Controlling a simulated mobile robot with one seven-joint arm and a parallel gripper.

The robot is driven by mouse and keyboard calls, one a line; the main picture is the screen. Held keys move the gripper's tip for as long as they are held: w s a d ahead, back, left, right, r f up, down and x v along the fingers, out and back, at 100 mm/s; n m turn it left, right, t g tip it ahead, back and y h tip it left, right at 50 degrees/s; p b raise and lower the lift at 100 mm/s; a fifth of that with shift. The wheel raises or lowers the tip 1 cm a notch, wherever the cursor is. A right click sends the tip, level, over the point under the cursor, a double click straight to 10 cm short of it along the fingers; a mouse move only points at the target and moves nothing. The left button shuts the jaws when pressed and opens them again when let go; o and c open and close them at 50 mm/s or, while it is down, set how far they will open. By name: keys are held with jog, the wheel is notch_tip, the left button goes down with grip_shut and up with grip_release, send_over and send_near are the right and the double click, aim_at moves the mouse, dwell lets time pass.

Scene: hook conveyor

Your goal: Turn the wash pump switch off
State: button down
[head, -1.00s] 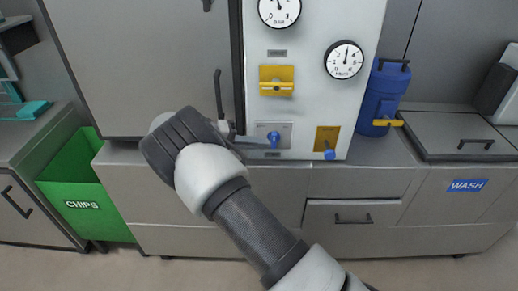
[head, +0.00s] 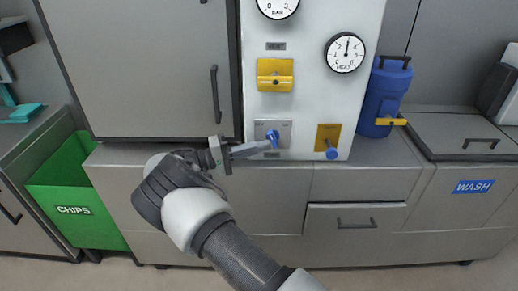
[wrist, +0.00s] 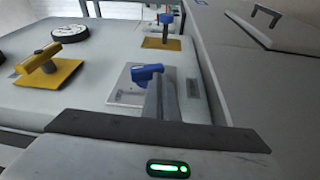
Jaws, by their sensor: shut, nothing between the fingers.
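A blue rotary switch (head: 272,135) sits on a small grey plate at the bottom of the white panel. It also shows in the wrist view (wrist: 147,72), just beyond my fingertips. Its plate's lettering is too small to read, so I cannot confirm it is the wash pump switch. My gripper (head: 266,146) is shut and empty, reaching in from the left with its tips at the switch's lower left. In the wrist view my fingers (wrist: 158,98) overlap the base of the switch. I cannot tell whether they touch it.
A blue knob on a yellow plate (head: 327,132) is close on the right. A yellow handle (head: 275,82) and gauges are above. A blue canister (head: 386,95) stands right of the panel. A cabinet handle (head: 215,95) is on the left, above my wrist. A green CHIPS bin (head: 75,210) is lower left.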

jog(key=shift+d+f+b, duration=0.35)
jog(key=shift+f+b, duration=0.1)
jog(key=shift+b, duration=0.5)
dwell(0.6)
jog(key=shift+a, duration=0.1)
dwell(0.4)
